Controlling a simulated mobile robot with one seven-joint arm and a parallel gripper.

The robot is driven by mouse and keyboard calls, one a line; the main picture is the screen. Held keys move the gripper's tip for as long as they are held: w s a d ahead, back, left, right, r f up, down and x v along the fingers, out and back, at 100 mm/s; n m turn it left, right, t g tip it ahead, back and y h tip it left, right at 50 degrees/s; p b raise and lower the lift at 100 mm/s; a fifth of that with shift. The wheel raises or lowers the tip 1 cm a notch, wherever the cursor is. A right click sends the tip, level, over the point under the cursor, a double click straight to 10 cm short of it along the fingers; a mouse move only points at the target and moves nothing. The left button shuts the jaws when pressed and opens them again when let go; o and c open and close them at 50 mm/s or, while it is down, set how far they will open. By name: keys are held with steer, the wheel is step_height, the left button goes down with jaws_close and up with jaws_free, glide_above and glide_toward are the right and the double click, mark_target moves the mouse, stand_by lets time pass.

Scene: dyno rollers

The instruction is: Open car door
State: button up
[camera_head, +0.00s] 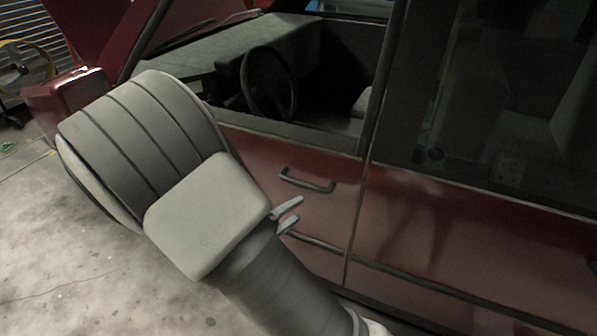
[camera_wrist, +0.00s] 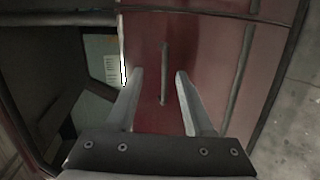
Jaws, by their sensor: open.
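The dark red car's front door (camera_head: 240,138) looks shut, flush with the panel behind it. Its dark pull handle (camera_head: 307,183) is on the upper rear part of the door. My gripper (camera_head: 287,213) is open, with its two pale fingers just below the handle in the head view. In the wrist view, the door (camera_wrist: 145,35) fills the middle and the handle (camera_wrist: 164,75) shows as a thin bar between the fingers of my gripper (camera_wrist: 160,73). The fingers appear apart from the handle; the remaining depth is hard to judge. Nothing is held.
The front window is open onto a steering wheel (camera_head: 268,83) and dashboard. The rear door (camera_head: 450,225) adjoins at right. A dark trim strip (camera_wrist: 236,75) runs along the door. Concrete floor (camera_head: 70,260) is clear at lower left.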

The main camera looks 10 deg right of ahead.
mark_target(304, 186)
steer(key=w+a+f+n+t+y, duration=0.1)
steer(key=w+a+f+n+t, duration=0.1)
steer(key=a+f, duration=0.15)
steer(key=x, duration=1.1)
steer(key=r+x, duration=0.1)
steer(key=x, duration=0.4)
steer(key=shift+w+f+p, duration=0.1)
steer(key=shift+w+p, duration=0.25)
steer(key=shift+w, duration=0.15)
steer(key=shift+c, duration=0.3)
jaws_close()
